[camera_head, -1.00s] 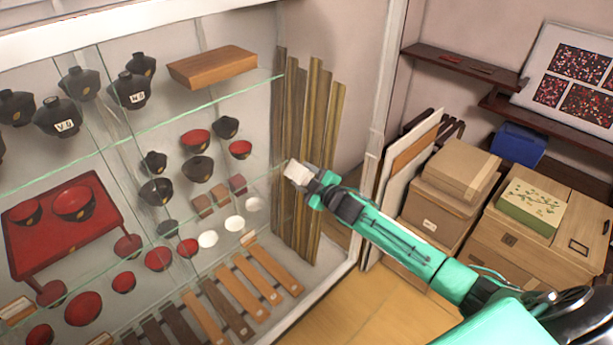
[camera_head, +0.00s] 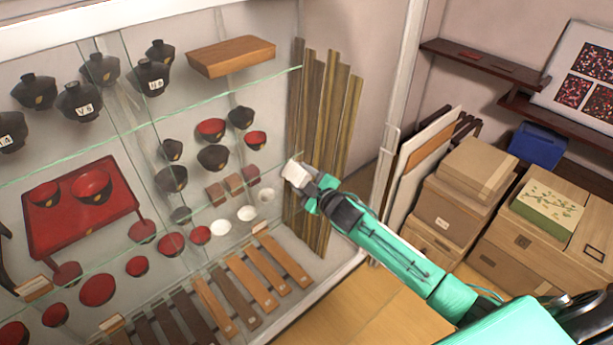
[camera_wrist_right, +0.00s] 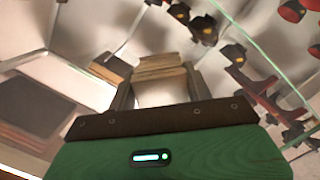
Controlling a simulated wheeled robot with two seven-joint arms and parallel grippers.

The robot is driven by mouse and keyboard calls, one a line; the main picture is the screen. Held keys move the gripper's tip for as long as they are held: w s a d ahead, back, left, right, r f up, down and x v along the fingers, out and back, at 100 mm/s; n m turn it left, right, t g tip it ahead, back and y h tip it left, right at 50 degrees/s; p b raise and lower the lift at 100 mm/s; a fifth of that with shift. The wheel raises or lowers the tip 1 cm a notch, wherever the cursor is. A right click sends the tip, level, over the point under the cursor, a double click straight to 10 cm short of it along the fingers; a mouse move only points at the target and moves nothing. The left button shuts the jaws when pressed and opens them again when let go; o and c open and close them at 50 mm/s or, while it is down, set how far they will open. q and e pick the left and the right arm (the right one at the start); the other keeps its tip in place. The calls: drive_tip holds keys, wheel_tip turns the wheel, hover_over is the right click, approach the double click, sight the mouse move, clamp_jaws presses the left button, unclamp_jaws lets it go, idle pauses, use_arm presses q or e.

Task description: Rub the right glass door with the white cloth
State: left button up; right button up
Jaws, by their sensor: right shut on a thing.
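My right gripper (camera_head: 308,186) is shut on the white cloth (camera_head: 295,172), which shows as a small pale block at its fingertips in the head view. In the right wrist view the gripper's fingers (camera_wrist_right: 160,92) stand around the pale cloth (camera_wrist_right: 160,93). The right glass door (camera_head: 215,120) is transparent, with bowls and shelves showing behind it. My left gripper is not in view.
Behind the glass are lidded black bowls (camera_head: 80,102), red bowls (camera_head: 98,290) and a red tray table (camera_head: 60,232). Tall wooden slats (camera_head: 335,125) stand at the cabinet's right. Cardboard boxes (camera_head: 443,215), a blue box (camera_head: 538,147) and dark wall shelves (camera_head: 470,65) are on the right.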

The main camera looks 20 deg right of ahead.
drive_tip(key=shift+s+a, duration=0.25)
drive_tip(key=shift+a, duration=0.5)
drive_tip(key=shift+s+a, duration=0.3)
drive_tip(key=shift+a, duration=0.5)
drive_tip(key=shift+s+a, duration=0.25)
drive_tip(key=shift+a, duration=0.5)
drive_tip(key=shift+s+a, duration=0.3)
drive_tip(key=shift+a, duration=0.5)
drive_tip(key=shift+d+f+v, duration=0.15)
drive_tip(key=shift+v, duration=1.3)
drive_tip(key=shift+d+f+v, duration=0.1)
drive_tip(key=shift+v, duration=1.35)
drive_tip(key=v, duration=0.3)
drive_tip(key=shift+w+d+f, duration=0.1)
drive_tip(key=shift+d+f, duration=0.05)
